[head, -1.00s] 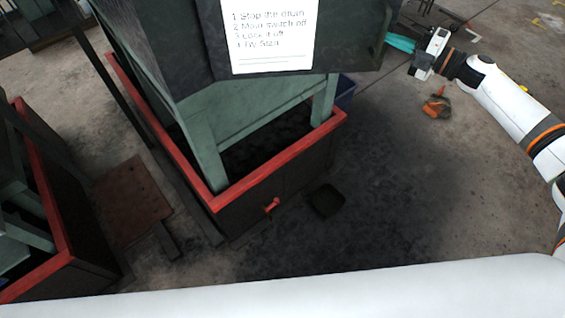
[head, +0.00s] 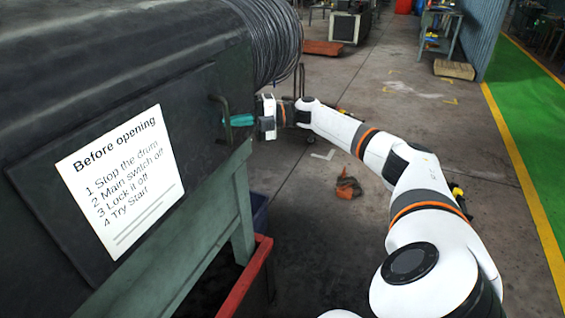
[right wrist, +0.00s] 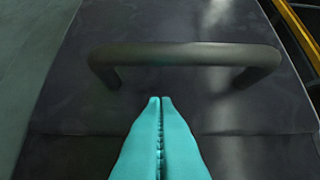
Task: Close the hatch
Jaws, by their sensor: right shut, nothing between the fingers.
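The hatch (head: 200,92) is a dark panel on the side of the black machine, with a white "Before opening" sign (head: 120,178) on it. I cannot tell whether a gap is left at its edges. A dark bar handle (head: 219,104) stands near its right end; it also crosses the right wrist view (right wrist: 185,54). My right gripper (head: 227,121) has its teal fingers pressed together and empty. In the right wrist view its fingertips (right wrist: 161,101) point at the panel just below the handle bar, not around it. Contact cannot be told. My left gripper is out of view.
A coil of grey wire (head: 272,38) sits at the machine's far end. A green frame (head: 243,210) and a red-edged base (head: 247,278) stand below. An orange and dark object (head: 348,186) lies on the floor. Concrete floor right of the machine is mostly clear.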

